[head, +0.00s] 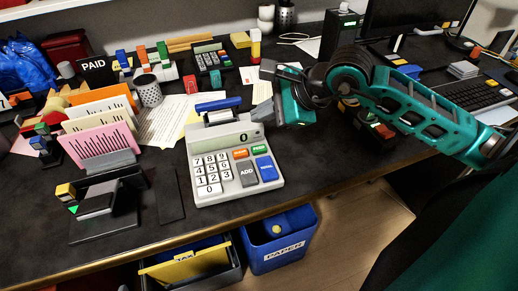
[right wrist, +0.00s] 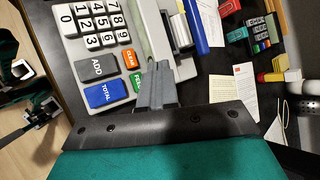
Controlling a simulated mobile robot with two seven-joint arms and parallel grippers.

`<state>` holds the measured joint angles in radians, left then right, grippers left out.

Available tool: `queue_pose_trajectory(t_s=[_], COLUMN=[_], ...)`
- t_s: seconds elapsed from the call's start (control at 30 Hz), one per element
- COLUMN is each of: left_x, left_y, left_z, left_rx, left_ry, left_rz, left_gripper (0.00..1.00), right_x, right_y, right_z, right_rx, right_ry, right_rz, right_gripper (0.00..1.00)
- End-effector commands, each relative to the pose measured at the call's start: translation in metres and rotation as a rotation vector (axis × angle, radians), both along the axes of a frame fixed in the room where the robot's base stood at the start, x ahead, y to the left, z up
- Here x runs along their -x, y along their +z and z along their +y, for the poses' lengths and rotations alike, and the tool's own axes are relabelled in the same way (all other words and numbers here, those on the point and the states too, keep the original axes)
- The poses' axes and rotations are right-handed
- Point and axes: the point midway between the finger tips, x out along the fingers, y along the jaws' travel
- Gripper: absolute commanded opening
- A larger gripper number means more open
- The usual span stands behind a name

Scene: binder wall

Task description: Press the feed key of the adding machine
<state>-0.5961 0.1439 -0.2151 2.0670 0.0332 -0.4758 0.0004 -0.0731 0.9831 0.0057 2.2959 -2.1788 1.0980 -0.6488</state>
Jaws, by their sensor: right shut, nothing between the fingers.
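The adding machine (head: 211,138) stands on the dark desk, with a paper roll at its back and a display reading 0. Its green feed key (head: 259,149) is at the upper right of the keys, beside the orange clear key (head: 240,153) and above the blue total key (head: 265,169). My right gripper (head: 266,112) is beside the machine's back right. In the right wrist view its fingers (right wrist: 157,72) are shut and empty, and they cover part of the feed key (right wrist: 137,83). I cannot tell whether they touch it. My left gripper is not in view.
A calculator (head: 210,58) lies behind. A blue paper bin (head: 280,240) stands below the desk's front edge. The desk right of the machine is fairly clear.

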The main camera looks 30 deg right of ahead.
Motion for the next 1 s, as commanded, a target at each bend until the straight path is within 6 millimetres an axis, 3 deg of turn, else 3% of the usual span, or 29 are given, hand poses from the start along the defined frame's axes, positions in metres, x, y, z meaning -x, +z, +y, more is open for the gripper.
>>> queue_pose_trajectory(t_s=[0.3, 0.4, 1.0], left_x=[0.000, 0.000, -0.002], left_y=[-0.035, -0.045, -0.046], left_z=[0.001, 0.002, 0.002], left_rx=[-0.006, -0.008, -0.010], left_ry=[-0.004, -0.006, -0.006], left_rz=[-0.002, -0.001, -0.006], left_gripper=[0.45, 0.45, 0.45], right_x=[0.000, 0.000, 0.000], right_y=[-0.053, -0.061, -0.063], right_z=[0.000, 0.000, 0.000], right_rx=[0.000, 0.001, 0.001], right_ry=[0.000, 0.001, 0.001], right_rz=[0.000, 0.000, 0.000], right_gripper=[0.00, 0.00, 0.00])
